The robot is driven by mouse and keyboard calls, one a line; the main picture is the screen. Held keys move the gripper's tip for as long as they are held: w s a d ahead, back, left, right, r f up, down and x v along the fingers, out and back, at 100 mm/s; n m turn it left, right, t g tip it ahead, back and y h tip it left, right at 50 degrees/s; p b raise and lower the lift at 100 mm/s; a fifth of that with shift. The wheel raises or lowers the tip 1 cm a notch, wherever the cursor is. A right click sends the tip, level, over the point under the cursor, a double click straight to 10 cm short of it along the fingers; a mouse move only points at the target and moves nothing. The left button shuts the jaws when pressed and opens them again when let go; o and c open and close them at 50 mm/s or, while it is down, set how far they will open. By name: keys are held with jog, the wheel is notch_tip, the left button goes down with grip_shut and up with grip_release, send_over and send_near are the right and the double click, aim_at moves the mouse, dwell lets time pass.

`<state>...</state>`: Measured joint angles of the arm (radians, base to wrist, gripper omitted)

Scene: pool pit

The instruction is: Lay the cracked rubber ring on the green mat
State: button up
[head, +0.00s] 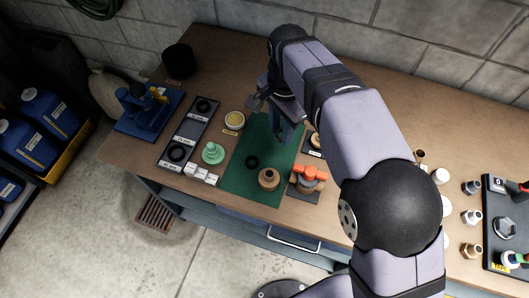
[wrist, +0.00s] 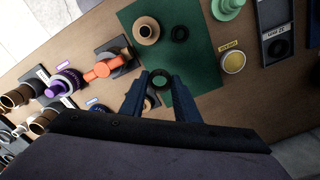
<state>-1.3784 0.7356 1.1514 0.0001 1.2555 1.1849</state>
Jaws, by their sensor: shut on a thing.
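My gripper (wrist: 161,82) is shut on a small dark rubber ring (wrist: 161,74), which shows between the fingertips in the wrist view. I cannot make out a crack in it. In the head view my gripper (head: 285,134) points down over the right part of the green mat (head: 262,137), and the held ring is not clear there. The mat also shows in the wrist view (wrist: 205,62). Another black ring (head: 252,161) lies flat on the mat, beside a tan round fitting (head: 268,178). The height of the held ring above the mat is hard to tell.
A dark tray with rings (head: 190,132), a light green stepped piece (head: 213,153) and a yellow-topped tin (head: 234,120) stand left of the mat. An orange-handled valve (head: 310,173) stands at its right edge. The mat's far left part is bare.

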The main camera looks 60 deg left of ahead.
aim_at(278, 158)
jog(key=shift+w+a+f+n, duration=0.1)
jog(key=shift+f+n, duration=0.5)
jog(key=shift+f, duration=0.05)
jog(key=shift+w+a+f+n, duration=0.1)
jog(key=shift+f+n, duration=0.5)
jog(key=shift+f, duration=0.1)
jog(key=shift+f+p, duration=1.65)
jog(key=shift+f, duration=3.25)
jog(key=shift+f, duration=0.1)
jog(key=o, duration=1)
notch_tip(278, 158, up, 12)
jog(key=b, duration=0.4)
